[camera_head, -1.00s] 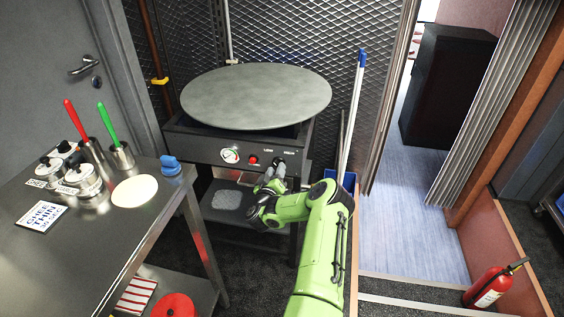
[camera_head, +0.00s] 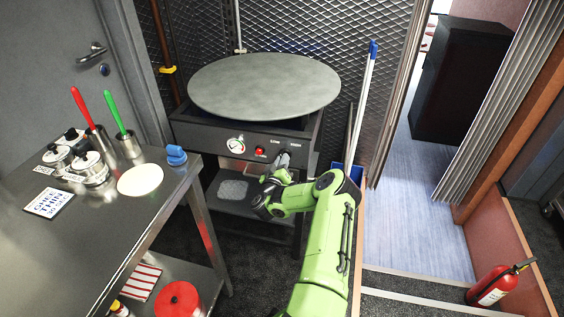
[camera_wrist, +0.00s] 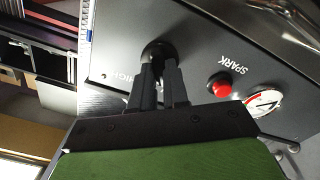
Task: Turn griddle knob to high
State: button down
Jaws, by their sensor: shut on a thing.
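The griddle (camera_head: 264,88) is a large round grey plate on a dark stand with a front control panel. Its black knob (camera_wrist: 157,50) sits at the right of the panel, under the LOW and HIGH labels. My gripper (camera_head: 281,160) is at the panel front, with its fingers on either side of the knob and shut on it. The wrist view shows the two dark fingers (camera_wrist: 160,72) reaching the knob; they partly hide it, and its pointer angle cannot be told.
A red spark button (camera_head: 260,151) and a round gauge (camera_head: 236,145) are beside the knob. A steel table (camera_head: 90,235) with pots and a blue object (camera_head: 176,155) stands left. A blue-handled pole (camera_head: 362,110) stands right of the griddle, and a fire extinguisher (camera_head: 494,287) at far right.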

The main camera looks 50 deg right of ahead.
jog(key=shift+r, duration=0.1)
jog(key=shift+s+m+p, duration=0.1)
jog(key=shift+m+p, duration=3.15)
jog(key=shift+m, duration=3.55)
jog(key=c, duration=1.1)
grip_release()
